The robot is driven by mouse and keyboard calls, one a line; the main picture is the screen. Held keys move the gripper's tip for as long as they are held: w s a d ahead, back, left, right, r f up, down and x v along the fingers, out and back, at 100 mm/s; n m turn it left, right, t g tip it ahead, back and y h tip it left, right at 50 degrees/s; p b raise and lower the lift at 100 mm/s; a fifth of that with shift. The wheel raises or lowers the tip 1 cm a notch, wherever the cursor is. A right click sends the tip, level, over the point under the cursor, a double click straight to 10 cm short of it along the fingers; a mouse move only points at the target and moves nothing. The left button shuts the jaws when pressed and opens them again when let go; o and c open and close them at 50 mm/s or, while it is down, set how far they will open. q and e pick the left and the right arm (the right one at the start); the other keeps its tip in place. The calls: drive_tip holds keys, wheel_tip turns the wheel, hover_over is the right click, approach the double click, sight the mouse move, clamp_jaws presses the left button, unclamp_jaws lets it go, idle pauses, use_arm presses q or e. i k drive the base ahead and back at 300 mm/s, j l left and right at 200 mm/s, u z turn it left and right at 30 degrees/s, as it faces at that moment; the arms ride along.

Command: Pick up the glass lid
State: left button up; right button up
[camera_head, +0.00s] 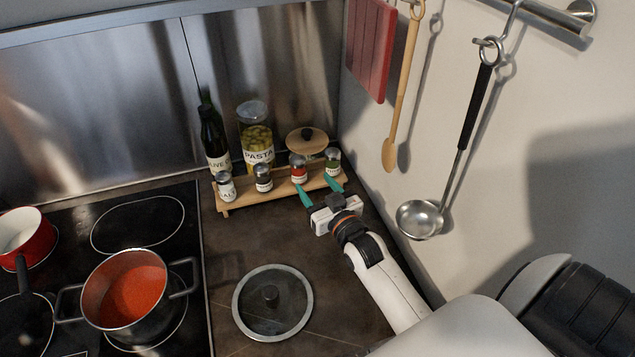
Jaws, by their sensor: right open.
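The glass lid (247,313) lies flat on the dark countertop, right of the stove, in the head view. It is round and clear with a metal rim and a dark knob (270,294) in its middle. My right gripper (319,190) is open, with its two green fingertips apart and nothing between them. It is above and to the right of the lid in the picture, close to the front of the spice rack. I cannot tell whether it touches the rack. My left gripper is not in view.
A wooden rack (243,201) holds several spice jars, with a bottle (213,140) and pasta jar (256,140) behind. A pot of red sauce (128,292) stands on the stove left of the lid. A ladle (420,219) hangs on the right wall. Counter between rack and lid is clear.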

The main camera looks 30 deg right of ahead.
sight(273, 303)
drive_tip(key=k+j, duration=0.15)
drive_tip(key=j, duration=0.2)
drive_tip(key=k+j, duration=0.15)
drive_tip(key=j, duration=0.25)
drive_tip(key=k+j, duration=0.1)
drive_tip(key=j, duration=0.25)
drive_tip(key=k+j, duration=0.15)
drive_tip(key=j, duration=0.25)
drive_tip(key=k+j, duration=0.15)
drive_tip(key=j, duration=0.2)
drive_tip(key=k+j, duration=0.15)
drive_tip(key=j, duration=0.25)
drive_tip(key=k+j, duration=0.15)
drive_tip(key=j, duration=0.2)
